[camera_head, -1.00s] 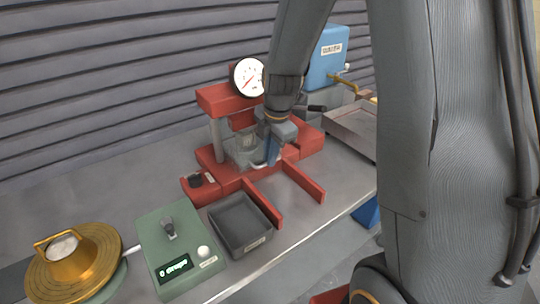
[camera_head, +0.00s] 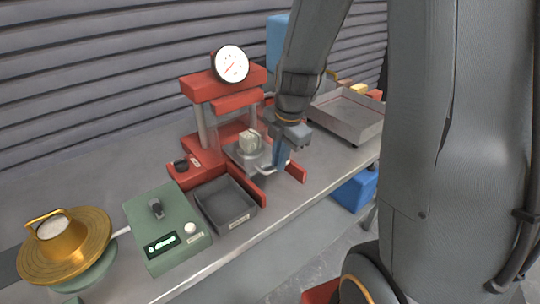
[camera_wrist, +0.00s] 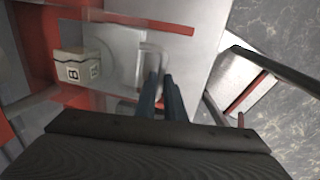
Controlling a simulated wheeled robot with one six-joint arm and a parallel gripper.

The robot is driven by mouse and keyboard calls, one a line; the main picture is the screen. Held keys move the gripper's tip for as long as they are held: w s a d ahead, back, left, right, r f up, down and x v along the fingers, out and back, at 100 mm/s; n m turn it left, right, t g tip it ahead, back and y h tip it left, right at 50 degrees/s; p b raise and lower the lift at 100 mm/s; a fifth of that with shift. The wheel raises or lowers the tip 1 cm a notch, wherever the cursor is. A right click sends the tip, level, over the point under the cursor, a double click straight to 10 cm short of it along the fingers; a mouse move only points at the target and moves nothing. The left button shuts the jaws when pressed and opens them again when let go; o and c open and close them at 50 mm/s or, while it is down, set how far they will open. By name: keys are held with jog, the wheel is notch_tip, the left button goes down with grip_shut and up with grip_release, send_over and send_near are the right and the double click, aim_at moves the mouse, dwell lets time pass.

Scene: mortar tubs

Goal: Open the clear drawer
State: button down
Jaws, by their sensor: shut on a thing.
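The clear drawer (camera_head: 236,156) is pulled out toward the front between the red rails of a red press (camera_head: 222,84). A pale cube (camera_head: 249,141) sits in it; the cube also shows in the wrist view (camera_wrist: 76,66), with a letter B on its faces. My gripper (camera_head: 279,163) is at the drawer's front, with its blue fingers shut on the pale handle (camera_wrist: 148,60). In the wrist view the fingers (camera_wrist: 160,82) are close together at the handle. The fingers hide part of the handle.
A dark tray (camera_head: 226,203) and a green scale box (camera_head: 166,229) stand left of the drawer. A brass dish (camera_head: 90,232) is at far left. A metal tray (camera_head: 345,115) is at right. The bench's front edge is close to the drawer.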

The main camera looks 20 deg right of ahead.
jog(key=shift+s+d, duration=0.15)
jog(key=shift+s, duration=0.25)
jog(key=c, duration=1.8)
grip_release()
jog(key=shift+c, duration=0.2)
notch_tip(320, 180, up, 8)
jog(key=s+b, duration=0.1)
jog(key=shift+s+d+f, duration=0.15)
jog(key=shift+d, duration=0.05)
